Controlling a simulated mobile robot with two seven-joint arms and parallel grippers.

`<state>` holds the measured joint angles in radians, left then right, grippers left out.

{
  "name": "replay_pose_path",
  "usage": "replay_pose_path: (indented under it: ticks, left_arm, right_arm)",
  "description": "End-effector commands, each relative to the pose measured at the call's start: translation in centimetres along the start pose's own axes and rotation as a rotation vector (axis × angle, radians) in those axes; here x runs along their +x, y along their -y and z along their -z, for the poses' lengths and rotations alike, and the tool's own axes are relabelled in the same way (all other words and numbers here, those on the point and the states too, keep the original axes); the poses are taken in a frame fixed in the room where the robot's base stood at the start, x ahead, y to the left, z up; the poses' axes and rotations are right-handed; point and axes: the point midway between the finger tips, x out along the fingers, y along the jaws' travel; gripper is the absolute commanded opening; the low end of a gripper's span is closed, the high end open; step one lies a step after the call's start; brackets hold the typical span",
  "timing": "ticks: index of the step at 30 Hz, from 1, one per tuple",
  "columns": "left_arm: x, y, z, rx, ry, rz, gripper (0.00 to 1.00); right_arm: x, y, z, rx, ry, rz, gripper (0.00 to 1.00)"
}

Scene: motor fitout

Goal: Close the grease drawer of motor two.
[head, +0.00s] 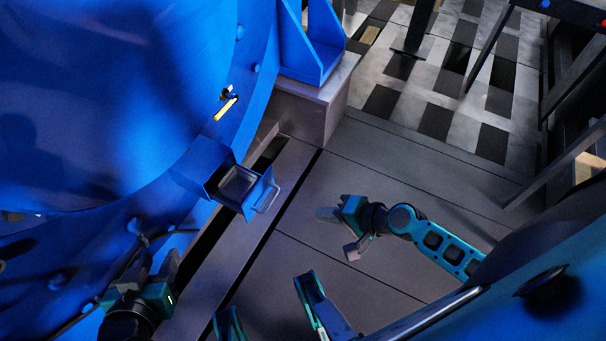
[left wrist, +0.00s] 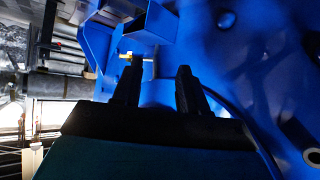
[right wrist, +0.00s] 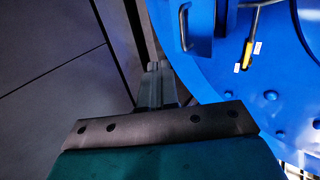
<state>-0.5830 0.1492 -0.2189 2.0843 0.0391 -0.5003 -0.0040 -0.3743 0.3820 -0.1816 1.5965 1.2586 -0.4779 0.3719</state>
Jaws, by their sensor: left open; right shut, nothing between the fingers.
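The grease drawer (head: 261,190) sticks out of its blue housing (head: 200,168) on the side of the large blue motor (head: 110,90). It stands open, with its grey inside showing and a bar handle (head: 268,198) on its front. The drawer handle also shows at the top of the right wrist view (right wrist: 184,27). My right gripper (head: 325,214) is shut and empty, to the right of the drawer and apart from it. My left gripper (head: 155,262) is open and empty beside the motor, below and left of the drawer. Its two spread fingers show in the left wrist view (left wrist: 158,72).
A yellow-handled lever (head: 226,108) sits on the motor above the drawer. A grey block with a blue bracket (head: 310,105) stands behind. Another blue curved body (head: 530,270) fills the lower right. The grey floor (head: 300,255) between is mostly clear.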

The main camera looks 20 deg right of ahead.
Motion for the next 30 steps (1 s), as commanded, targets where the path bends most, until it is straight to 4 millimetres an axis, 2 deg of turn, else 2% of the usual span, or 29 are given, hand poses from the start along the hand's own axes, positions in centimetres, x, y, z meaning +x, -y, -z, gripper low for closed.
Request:
replay_pose_path:
  ticks: [12,14,15,21,30]
  left_arm:
    - [1.2,-0.5,-1.7,-0.002,0.011,-0.017,0.43]
    - [1.2,-0.7,-1.6,-0.003,0.01,-0.021,0.43]
    - [0.9,-0.8,-1.1,-0.004,0.01,-0.023,0.43]
    - [0.8,-0.9,-0.6,-0.01,-0.003,-0.023,0.43]
    - [0.9,-0.8,-0.8,-0.01,-0.001,-0.02,0.43]
  right_arm:
    - [8.7,-0.1,0.0,-0.003,-0.001,0.004,0.0]
    - [9.7,0.3,0.0,-0.003,0.0,0.005,0.0]
    - [9.8,1.2,0.0,-0.004,-0.001,0.005,0.0]
    - [11.3,2.8,0.0,-0.004,-0.001,0.002,0.0]
    - [11.7,3.1,0.0,-0.005,-0.001,0.001,0.0]
